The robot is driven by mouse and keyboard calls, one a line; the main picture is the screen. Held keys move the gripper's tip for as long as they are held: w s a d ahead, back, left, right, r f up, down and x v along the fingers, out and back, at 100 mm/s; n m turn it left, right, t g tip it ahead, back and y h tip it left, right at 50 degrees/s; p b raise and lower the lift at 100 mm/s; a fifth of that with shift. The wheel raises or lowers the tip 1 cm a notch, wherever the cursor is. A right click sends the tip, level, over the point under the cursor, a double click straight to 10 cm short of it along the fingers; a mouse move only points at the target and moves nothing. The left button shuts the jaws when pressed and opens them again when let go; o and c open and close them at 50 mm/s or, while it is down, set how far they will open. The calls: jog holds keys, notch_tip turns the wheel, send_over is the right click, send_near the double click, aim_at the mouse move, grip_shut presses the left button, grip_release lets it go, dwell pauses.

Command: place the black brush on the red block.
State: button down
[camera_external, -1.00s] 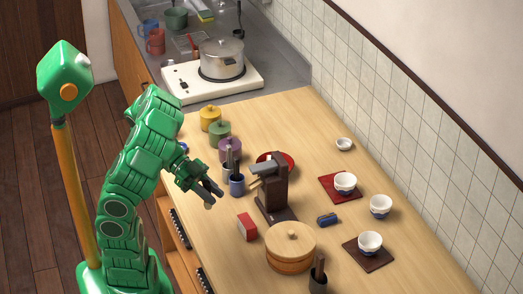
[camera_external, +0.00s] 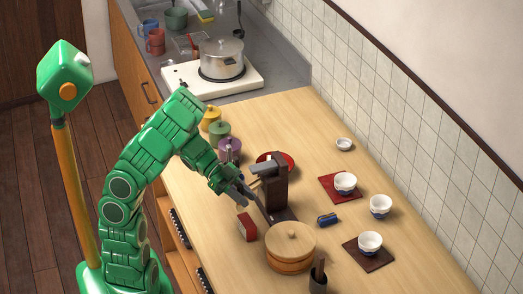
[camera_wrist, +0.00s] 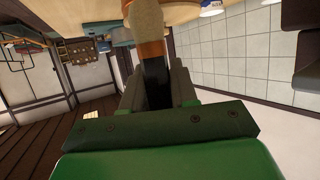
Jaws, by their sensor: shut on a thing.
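The red block (camera_external: 247,228) stands on the wooden counter, left of the round wooden tub. My gripper (camera_external: 243,196) is above and slightly behind it, close to the dark brown stand. In the wrist view my gripper (camera_wrist: 157,85) is shut on the black brush (camera_wrist: 155,72). The brush has a black handle between the fingers, a copper-coloured band and pale bristles pointing away from my wrist. In the external view the brush is too small and covered to make out clearly. The brush and the block look apart.
The dark brown stand (camera_external: 278,185) rises just right of my gripper. The lidded wooden tub (camera_external: 291,250) and a dark utensil cup (camera_external: 318,280) are to the front right. A small blue object (camera_external: 327,220) lies further right. Bowls and mats sit near the tiled wall.

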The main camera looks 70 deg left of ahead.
jog(key=shift+w+a+f, duration=0.1)
jog(key=shift+w+f, duration=0.3)
jog(key=shift+f, duration=0.6)
jog(key=shift+w+a+f, duration=0.1)
jog(key=shift+w+f, duration=0.3)
jog(key=shift+f, duration=0.6)
jog(key=shift+w+a+f, duration=0.1)
jog(key=shift+w+f, duration=0.3)
jog(key=shift+f, duration=0.6)
jog(key=shift+f, duration=0.1)
jog(key=c, duration=0.9)
grip_release()
jog(key=shift+s+a, duration=0.1)
jog(key=shift+a, duration=0.05)
jog(key=shift+v, duration=5.9)
